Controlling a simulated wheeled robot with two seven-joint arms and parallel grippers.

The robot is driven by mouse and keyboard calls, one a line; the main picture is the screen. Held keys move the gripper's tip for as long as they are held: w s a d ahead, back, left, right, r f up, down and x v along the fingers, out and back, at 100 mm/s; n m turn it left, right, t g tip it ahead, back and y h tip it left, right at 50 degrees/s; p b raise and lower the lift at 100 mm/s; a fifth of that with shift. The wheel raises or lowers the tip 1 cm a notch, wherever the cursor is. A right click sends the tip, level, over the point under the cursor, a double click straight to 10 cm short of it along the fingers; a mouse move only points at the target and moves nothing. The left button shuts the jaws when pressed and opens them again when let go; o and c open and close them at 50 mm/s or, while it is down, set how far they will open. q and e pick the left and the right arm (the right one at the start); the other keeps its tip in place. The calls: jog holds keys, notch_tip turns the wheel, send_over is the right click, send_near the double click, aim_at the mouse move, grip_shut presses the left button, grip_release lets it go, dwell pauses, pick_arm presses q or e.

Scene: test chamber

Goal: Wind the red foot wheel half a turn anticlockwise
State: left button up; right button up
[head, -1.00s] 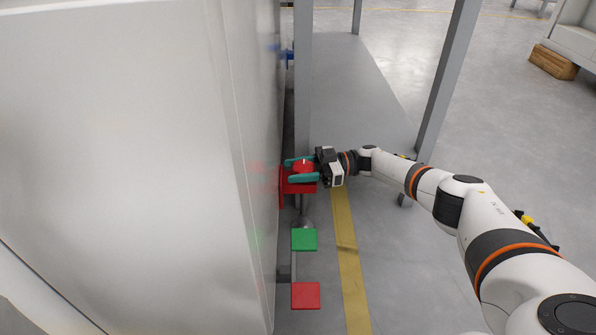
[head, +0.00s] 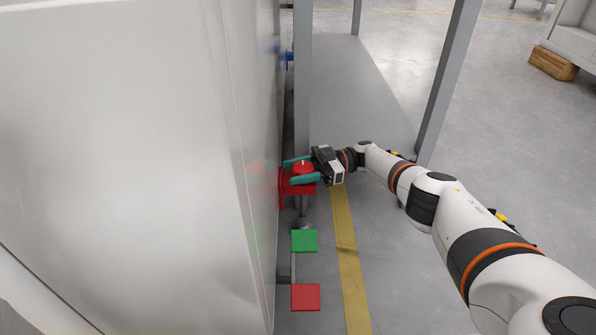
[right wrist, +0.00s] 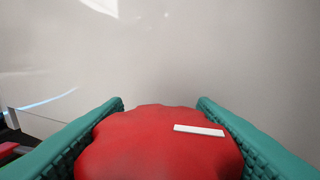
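The red foot wheel (head: 303,169) is low beside the big pale cabinet, near the middle of the head view. It also fills the lower middle of the right wrist view (right wrist: 158,150), lobed at its edge, with a white mark (right wrist: 199,130) right of centre on top. My right gripper (head: 291,172) reaches in from the right with one teal finger on each side of the wheel. In the right wrist view both fingers seem to press against the wheel's sides. My left gripper is not in view.
The pale cabinet wall (head: 130,150) rises close left of the wheel. A grey post (head: 302,80) stands just behind it. Green (head: 304,240) and red (head: 305,297) square plates lie nearer me. A blue part (head: 289,56) shows farther back.

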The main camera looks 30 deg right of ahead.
aim_at(297, 168)
jog(key=o, duration=0.3)
jog(key=shift+a, duration=0.1)
jog(key=shift+r, duration=0.1)
notch_tip(297, 168, up, 10)
jog(key=p, duration=0.8)
